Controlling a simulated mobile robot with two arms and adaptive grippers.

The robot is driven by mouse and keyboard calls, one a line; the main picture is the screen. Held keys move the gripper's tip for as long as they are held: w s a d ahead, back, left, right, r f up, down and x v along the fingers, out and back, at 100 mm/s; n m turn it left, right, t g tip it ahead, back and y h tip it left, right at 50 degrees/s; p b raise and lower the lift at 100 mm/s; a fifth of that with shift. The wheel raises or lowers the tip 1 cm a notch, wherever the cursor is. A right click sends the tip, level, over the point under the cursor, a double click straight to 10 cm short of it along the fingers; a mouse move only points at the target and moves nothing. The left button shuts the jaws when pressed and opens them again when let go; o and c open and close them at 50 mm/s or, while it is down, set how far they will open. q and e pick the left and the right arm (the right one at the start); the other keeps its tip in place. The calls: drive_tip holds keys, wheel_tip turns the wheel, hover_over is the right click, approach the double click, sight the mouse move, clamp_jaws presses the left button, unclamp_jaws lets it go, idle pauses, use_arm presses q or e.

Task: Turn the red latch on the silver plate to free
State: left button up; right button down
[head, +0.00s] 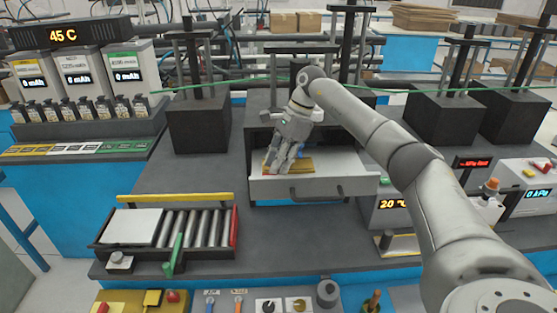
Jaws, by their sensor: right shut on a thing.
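My right gripper (276,163) reaches down into the open light grey drawer (345,161) in the middle of the bench. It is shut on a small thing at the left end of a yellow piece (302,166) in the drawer. The fingers hide what they hold, so I cannot tell whether it is the red latch. A small blue part shows behind the yellow piece. I cannot make out a red latch clearly. A flat silver-white plate (132,226) lies on the roller tray at the front left. My left gripper is not in view.
The roller tray (168,264) has a green lever (175,254) and a red strip on its right edge. Dark press blocks (199,123) stand beside the drawer. A panel with knobs (285,304) lines the front. The dark bench between roller tray and drawer is clear.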

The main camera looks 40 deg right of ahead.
drive_tip(key=shift+n, duration=0.3)
idle(0.4)
drive_tip(key=c, duration=1.2)
unclamp_jaws()
drive_tip(key=shift+a, duration=0.1)
drive_tip(key=v, duration=1.2)
drive_tip(key=shift+w, duration=0.1)
